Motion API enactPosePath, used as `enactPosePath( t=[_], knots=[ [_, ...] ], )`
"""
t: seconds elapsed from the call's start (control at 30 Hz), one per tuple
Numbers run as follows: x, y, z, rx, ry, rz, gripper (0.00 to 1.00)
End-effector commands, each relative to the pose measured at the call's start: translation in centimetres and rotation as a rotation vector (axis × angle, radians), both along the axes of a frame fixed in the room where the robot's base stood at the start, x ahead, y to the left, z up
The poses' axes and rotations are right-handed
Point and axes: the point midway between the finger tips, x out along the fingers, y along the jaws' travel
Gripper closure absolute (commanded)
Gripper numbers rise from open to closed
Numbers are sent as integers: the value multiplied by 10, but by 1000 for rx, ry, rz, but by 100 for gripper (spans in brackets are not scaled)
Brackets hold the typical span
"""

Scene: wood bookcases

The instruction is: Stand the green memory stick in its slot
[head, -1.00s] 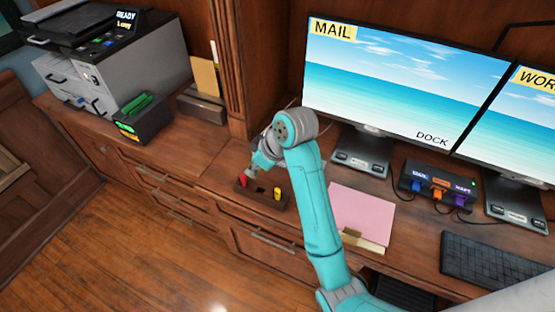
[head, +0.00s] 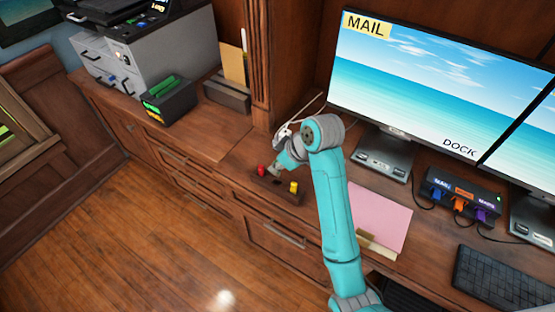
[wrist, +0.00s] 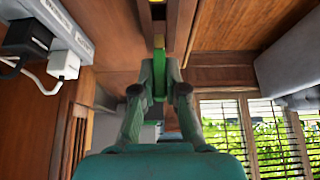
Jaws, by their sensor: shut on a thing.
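A small dark wooden holder (head: 285,197) sits near the front edge of the desk. A red stick (head: 261,170) stands at its left end and a yellow stick (head: 294,187) at its right end. My gripper (head: 275,172) is low over the holder, between the two. In the wrist view my gripper (wrist: 160,72) is shut on the green memory stick (wrist: 158,45). Its lower end points toward the holder (wrist: 177,20), with the yellow stick (wrist: 157,11) beyond. The head view hides the green stick behind my gripper, so I cannot tell whether it is in the slot.
A pink paper (head: 372,215) lies right of the holder. A dock with coloured plugs (head: 460,195), monitors (head: 430,85) and a keyboard (head: 495,280) are further right. A black box with green pieces (head: 170,103) and a printer (head: 140,60) stand at the left.

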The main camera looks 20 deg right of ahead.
Motion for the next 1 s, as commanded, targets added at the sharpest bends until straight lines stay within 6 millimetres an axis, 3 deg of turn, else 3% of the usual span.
enactPosePath(
  t=[0.4, 1.0],
  knots=[
    [0, 0, -23, 1, -1, -1, 100],
    [0, 0, -24, 1, -1, 0, 100]
  ],
)
